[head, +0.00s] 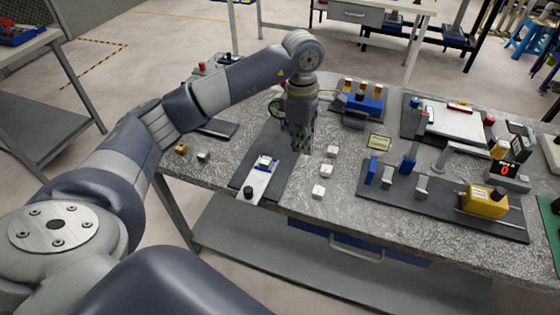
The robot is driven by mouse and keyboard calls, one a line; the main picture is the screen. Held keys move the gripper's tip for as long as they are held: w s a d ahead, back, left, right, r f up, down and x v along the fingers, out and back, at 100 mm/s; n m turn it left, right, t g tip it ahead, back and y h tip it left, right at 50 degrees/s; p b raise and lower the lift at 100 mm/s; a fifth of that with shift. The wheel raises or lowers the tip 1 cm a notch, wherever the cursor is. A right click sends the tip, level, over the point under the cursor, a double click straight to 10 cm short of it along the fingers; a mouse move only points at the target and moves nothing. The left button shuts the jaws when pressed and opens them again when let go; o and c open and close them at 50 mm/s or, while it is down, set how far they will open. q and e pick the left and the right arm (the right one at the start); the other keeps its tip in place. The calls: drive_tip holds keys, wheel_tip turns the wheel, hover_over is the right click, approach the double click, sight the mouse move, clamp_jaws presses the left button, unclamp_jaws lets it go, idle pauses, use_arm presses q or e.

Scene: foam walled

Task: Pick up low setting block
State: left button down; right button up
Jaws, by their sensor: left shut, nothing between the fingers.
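Three small pale blocks stand in a loose row on the grey speckled worktop (345,205): a far block (332,151), a middle block (326,170) and a near block (318,191). I cannot tell which of them is the low setting block; no marking is readable. My left gripper (302,148) points down over the table, just left of the far block, and looks apart from it. Its fingers are shut with nothing held. My right gripper is out of view.
A dark mat with a white and blue fixture (258,180) lies left of the blocks. A dark board with blue posts and a yellow box (484,201) lies to the right. A blue holder (358,105) stands behind. Bare worktop surrounds the blocks.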

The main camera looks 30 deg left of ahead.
sight(280, 171)
use_arm(q)
drive_tip(key=shift+y, duration=0.4)
drive_tip(key=f+p, duration=0.1)
drive_tip(key=f, duration=0.2)
drive_tip(key=a+f+p, duration=0.1)
drive_tip(key=f, duration=0.2)
drive_tip(key=a+f+p, duration=0.1)
drive_tip(key=f, duration=0.2)
drive_tip(key=shift+s+f, duration=0.1)
drive_tip(key=shift+s, duration=0.05)
drive_tip(key=a+p, duration=0.1)
drive_tip(key=a, duration=0.2)
drive_tip(key=shift+s+a+p, duration=0.1)
drive_tip(key=shift+s+p, duration=0.25)
drive_tip(key=shift+s+a+f, duration=0.1)
drive_tip(key=shift+a, duration=0.3)
